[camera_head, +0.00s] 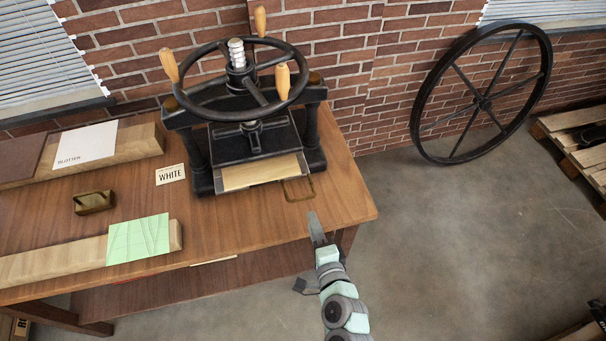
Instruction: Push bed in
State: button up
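The black hand press (247,120) stands on the wooden table, with a spoked handwheel and wooden handles on top. Its bed (262,173) is a pale wood-topped plate that sticks out at the front between the press's posts. A thin brass-coloured loop handle (298,190) lies at the bed's front right. My gripper (314,219) is at the table's front right edge, in front of the loop handle and apart from it in the picture. Its fingers appear as one narrow grey shape, so I cannot tell whether they are open.
A "WHITE" card (171,174) lies left of the press. A brass block (94,202), a green sheet (139,239) on a wooden board and a "BLOTTER" sheet (86,144) are further left. A large black wheel (483,102) leans on the brick wall.

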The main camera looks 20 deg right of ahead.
aim_at(303, 198)
jog(key=x, duration=1)
jog(key=shift+w, duration=0.2)
jog(key=shift+c, duration=0.3)
grip_shut()
dwell(0.9)
